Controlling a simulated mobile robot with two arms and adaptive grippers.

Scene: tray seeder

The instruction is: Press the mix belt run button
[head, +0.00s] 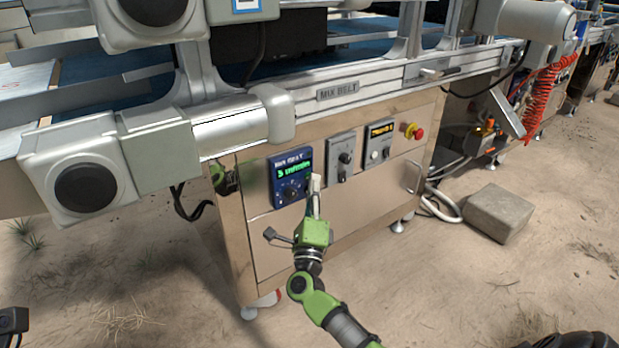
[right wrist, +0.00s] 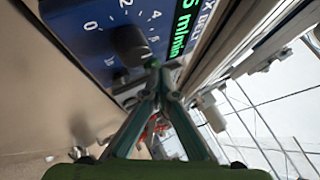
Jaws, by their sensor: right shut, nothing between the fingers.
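The mix belt panel is a blue box (head: 290,178) with a green lit display and a dark knob, on the front of the metal cabinet. In the right wrist view the blue panel (right wrist: 85,15) is close, with its black knob (right wrist: 130,45) and white scale numbers. My right gripper (head: 315,180) is shut and empty, with its fingertips just right of the panel in the head view. In the right wrist view the fingertips (right wrist: 154,72) meet just below the knob; I cannot tell whether they touch the panel. I cannot make out the run button clearly.
A grey switch box (head: 341,157) and a box with an orange display (head: 378,143) sit to the right, then a red emergency stop (head: 413,132). The conveyor rail (head: 380,87) and a motor cylinder (head: 230,122) overhang the panels. A concrete block (head: 497,212) lies on the ground.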

